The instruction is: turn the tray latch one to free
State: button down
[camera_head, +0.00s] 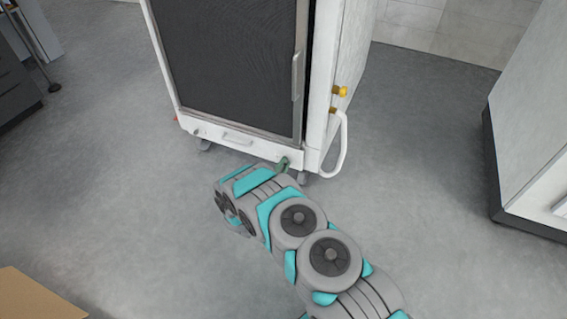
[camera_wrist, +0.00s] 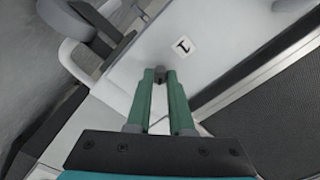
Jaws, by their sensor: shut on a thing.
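The white washer cabinet (camera_head: 322,125) stands ahead with its dark front door (camera_head: 235,65) shut. Its low white front panel (camera_head: 262,148) runs below the door. My gripper (camera_head: 283,162) reaches the right end of this panel. In the wrist view, the green fingers of my gripper (camera_wrist: 160,78) are shut on a small dark latch (camera_wrist: 160,69) on the white panel. The fingertips cover part of the latch, so I cannot tell its exact angle. In the head view the latch is hidden by my gripper. Another small knob (camera_head: 195,132) shows at the panel's left end.
A small handle (camera_head: 237,139) sits mid-panel. A white hose or bar (camera_head: 341,150) and a yellow knob (camera_head: 341,91) stick out on the cabinet's right side. A white unit (camera_head: 530,120) stands far right. A cardboard box (camera_head: 35,298) lies lower left. The floor between is clear.

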jog(key=shift+d+f+m+p, duration=0.1)
jog(key=shift+m+p, duration=2.45)
jog(key=shift+m, duration=1.35)
jog(key=shift+f, duration=0.1)
jog(key=c, duration=0.8)
grip_release()
jog(key=shift+c, duration=0.2)
jog(key=shift+s, duration=0.1)
jog(key=v, duration=0.7)
jog(key=shift+s, duration=0.3)
